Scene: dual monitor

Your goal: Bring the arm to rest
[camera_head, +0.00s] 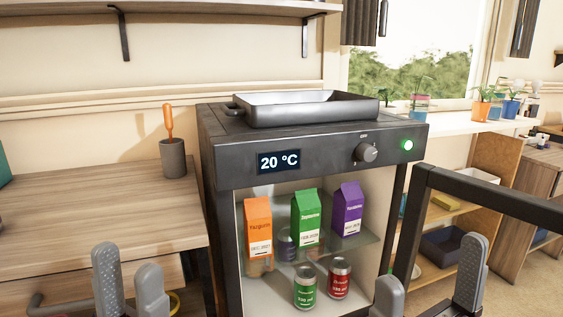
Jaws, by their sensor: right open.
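My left gripper (130,265) shows at the bottom left, in front of the wooden counter. Its two grey fingers stand upright with a narrow gap in the picture, and I see nothing between them. Whether it is open or shut is unclear. My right gripper (431,270) is at the bottom right, open and empty, with its fingers wide apart. It is in front of the open black door frame (495,198) of the small fridge (222,155). The lower parts of both grippers are cut off by the picture edge.
The fridge holds an orange carton (258,228), a green carton (306,220), a purple carton (347,210), a green can (305,288) and a red can (339,279). A dark pan (305,108) sits on top. The wooden counter (95,215) at left is mostly clear.

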